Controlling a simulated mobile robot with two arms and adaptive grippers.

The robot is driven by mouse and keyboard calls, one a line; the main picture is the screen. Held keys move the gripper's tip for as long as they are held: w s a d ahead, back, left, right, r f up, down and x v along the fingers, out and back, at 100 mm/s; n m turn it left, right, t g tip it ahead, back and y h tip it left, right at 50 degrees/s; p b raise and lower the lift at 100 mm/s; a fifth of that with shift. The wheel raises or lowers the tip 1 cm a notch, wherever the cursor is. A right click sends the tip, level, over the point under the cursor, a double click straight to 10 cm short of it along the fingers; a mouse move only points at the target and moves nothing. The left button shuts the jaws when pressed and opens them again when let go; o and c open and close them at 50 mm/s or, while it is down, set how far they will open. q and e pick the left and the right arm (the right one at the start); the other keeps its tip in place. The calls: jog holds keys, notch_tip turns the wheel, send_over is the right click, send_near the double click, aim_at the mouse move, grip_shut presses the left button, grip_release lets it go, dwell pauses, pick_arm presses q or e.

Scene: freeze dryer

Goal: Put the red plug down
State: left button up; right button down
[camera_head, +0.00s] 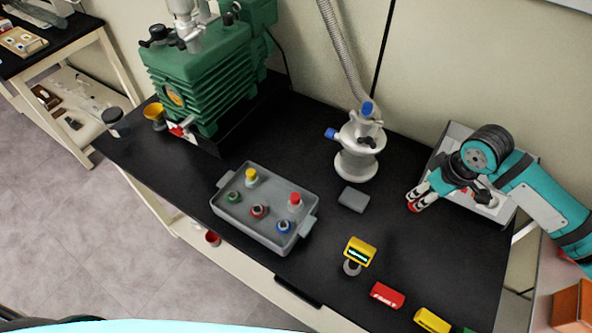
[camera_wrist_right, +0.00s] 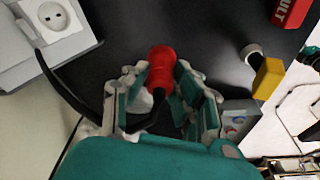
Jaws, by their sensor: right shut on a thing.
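My right gripper (camera_head: 416,200) is over the right part of the black bench. It also shows in the right wrist view (camera_wrist_right: 165,85), where its fingers are shut around the red plug (camera_wrist_right: 162,60). The plug's rounded red end sticks out past the fingertips. In the head view only a small red part of the plug (camera_head: 413,207) shows at the fingertips. A black cable (camera_wrist_right: 66,88) runs from the gripper area towards the grey socket box, which has a round white socket (camera_wrist_right: 58,18). I cannot tell whether the plug touches the bench. My left gripper is not in view.
The black bench (camera_head: 420,255) has free room below the right gripper. A grey tray (camera_head: 231,216) with several coloured-capped bottles, a white flask-like vessel (camera_head: 356,165), a grey block (camera_head: 352,200), a yellow gauge (camera_head: 360,250), a red block (camera_head: 387,295) and a green pump (camera_head: 205,75) stand around.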

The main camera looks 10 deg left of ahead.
aim_at(412, 208)
jog(key=shift+s+a+r, duration=0.2)
jog(key=shift+a, duration=0.2)
jog(key=shift+x, duration=0.8)
jog(key=x, duration=0.2)
jog(key=p+x, duration=0.1)
jog(key=x, duration=0.1)
jog(key=shift+s+d+f, duration=0.2)
jog(key=shift+s+d, duration=0.15)
jog(key=shift+d, duration=0.05)
jog(key=shift+f, duration=0.3)
jog(key=x, duration=0.3)
jog(key=shift+s+d+f, duration=0.15)
jog(key=shift+s+f, duration=0.1)
jog(key=shift+f, duration=0.1)
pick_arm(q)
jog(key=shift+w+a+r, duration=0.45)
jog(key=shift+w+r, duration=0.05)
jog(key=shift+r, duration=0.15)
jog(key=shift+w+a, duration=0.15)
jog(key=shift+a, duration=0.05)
pick_arm(e)
jog(key=shift+f, duration=0.2)
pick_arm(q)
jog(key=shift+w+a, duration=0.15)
pick_arm(e)
jog(key=c, duration=1.1)
grip_release()
